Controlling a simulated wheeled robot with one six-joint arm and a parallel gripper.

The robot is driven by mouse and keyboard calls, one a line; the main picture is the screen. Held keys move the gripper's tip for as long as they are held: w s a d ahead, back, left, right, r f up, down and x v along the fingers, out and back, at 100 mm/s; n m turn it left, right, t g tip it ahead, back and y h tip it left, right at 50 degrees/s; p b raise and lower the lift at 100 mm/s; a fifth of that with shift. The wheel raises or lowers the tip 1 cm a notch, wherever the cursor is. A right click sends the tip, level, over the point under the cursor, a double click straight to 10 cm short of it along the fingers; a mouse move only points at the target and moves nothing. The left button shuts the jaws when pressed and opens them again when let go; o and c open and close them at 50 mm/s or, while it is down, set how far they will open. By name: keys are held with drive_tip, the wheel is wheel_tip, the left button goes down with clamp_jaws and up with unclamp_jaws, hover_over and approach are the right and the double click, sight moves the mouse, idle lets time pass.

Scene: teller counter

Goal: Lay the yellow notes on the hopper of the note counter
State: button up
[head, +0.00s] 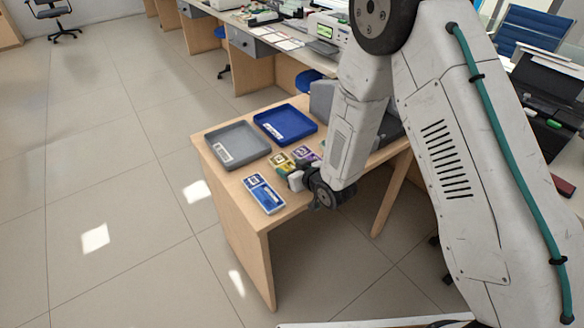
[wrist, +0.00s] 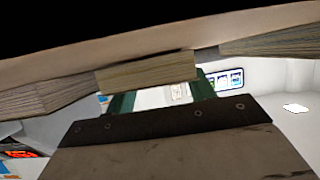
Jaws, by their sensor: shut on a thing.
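The yellow notes (head: 282,162) are a small banded bundle near the right part of the near table, in the head view. My gripper (head: 293,176) is right at them, shut on their near end. In the wrist view the edge of a bundle (wrist: 148,74) shows at the fingertips, between green pads; its colour is dull there. I cannot tell whether the bundle is clear of the table. A grey machine (head: 321,101), which looks like the note counter, stands behind my arm. My arm hides most of it, and its hopper cannot be made out.
Purple notes (head: 304,153) lie just right of the yellow ones. Blue notes (head: 264,194) lie to the left, near the front edge of the table (head: 232,187). A grey tray (head: 210,147) and a blue tray (head: 261,130) stand farther back. Open floor lies left of the table.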

drive_tip(key=o, duration=0.7)
